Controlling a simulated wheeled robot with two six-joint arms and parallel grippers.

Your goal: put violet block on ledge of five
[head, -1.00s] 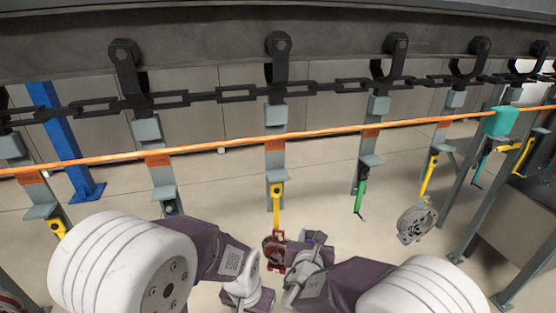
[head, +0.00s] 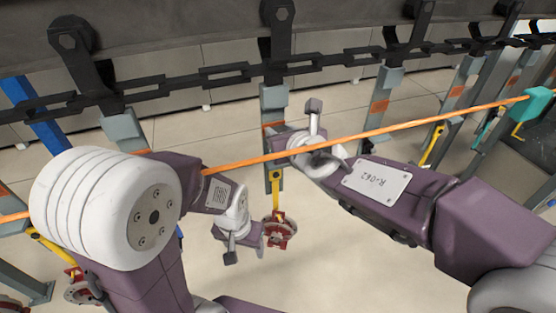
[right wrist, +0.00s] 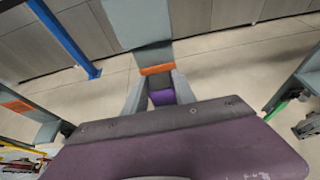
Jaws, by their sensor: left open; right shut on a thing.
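A violet block (right wrist: 162,97) with a dark top face shows in the right wrist view between the grey fingers of my right gripper (right wrist: 160,92), which is shut on it. In the head view my right gripper (head: 284,141) is up at the middle hanger (head: 274,98), beside its orange band; the block is hidden there. In the right wrist view the hanger's grey plate (right wrist: 140,20) and orange band (right wrist: 157,69) stand just beyond the block. I cannot see a number marking the ledge. My left gripper (head: 231,255) is open and empty, low at left of the red wheel.
A red wheel (head: 279,231) hangs from a yellow hook (head: 277,190) under the middle hanger. An orange cord (head: 400,127) runs across the hangers to a teal box (head: 531,104). A dark chain (head: 225,80) runs above. Other hangers stand on both sides.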

